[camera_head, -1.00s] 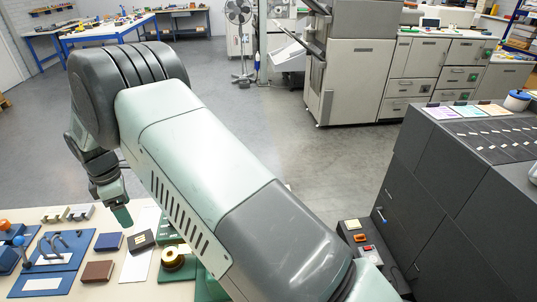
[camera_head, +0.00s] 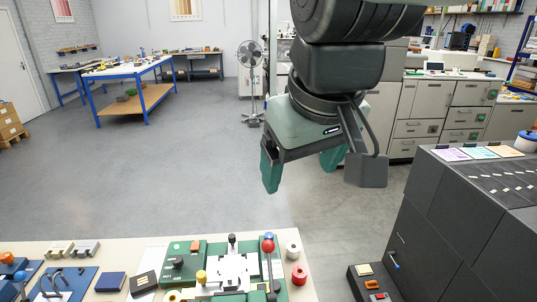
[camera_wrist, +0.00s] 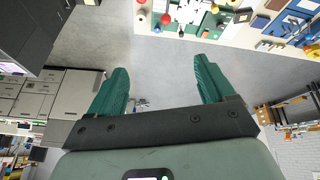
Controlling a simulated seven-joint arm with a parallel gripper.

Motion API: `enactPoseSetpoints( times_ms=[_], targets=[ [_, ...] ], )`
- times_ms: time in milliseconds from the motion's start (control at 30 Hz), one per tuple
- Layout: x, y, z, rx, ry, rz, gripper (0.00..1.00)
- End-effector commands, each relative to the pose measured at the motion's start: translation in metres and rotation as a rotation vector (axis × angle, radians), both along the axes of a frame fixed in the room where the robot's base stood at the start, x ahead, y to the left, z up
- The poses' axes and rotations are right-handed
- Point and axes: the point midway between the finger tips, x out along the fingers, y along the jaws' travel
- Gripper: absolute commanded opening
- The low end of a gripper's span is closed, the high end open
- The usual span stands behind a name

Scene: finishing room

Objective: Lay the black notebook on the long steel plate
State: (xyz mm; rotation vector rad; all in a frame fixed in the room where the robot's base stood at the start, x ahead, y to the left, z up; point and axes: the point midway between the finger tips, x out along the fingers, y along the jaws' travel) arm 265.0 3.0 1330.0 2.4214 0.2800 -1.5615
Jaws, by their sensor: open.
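A small black flat item with a pale label (camera_head: 143,283), probably the black notebook, lies on the bench at the lower left. It also shows in the wrist view (camera_wrist: 243,15). It lies over or against a long pale strip (camera_head: 154,256), which may be the steel plate; I cannot tell its material. My gripper (camera_head: 302,172) hangs in the air beyond the bench's far edge, up and right of the black item. Its green fingers are apart with nothing between them, as the wrist view also shows (camera_wrist: 158,78).
A dark blue book (camera_head: 110,282) lies left of the black item. A dark grey machine (camera_head: 450,220) stands at right. Open floor lies beyond the bench.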

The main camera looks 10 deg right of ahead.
Motion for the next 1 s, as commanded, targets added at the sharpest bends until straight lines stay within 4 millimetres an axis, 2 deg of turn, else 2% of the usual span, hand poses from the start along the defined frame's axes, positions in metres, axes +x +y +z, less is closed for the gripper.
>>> enactPoseSetpoints(
  times_ms=[33,100,200,300,1000],
  targets=[
    [-0.019,-0.01,-0.002,0.024,-0.022,-0.066,0.82],
    [-0.038,-0.019,-0.007,0.056,-0.041,-0.144,0.82],
    [-0.055,-0.025,-0.013,0.087,-0.058,-0.217,0.82],
    [-0.063,-0.028,-0.016,0.102,-0.066,-0.251,0.82],
    [-0.064,-0.029,-0.017,0.104,-0.067,-0.255,0.82]
  ],
)
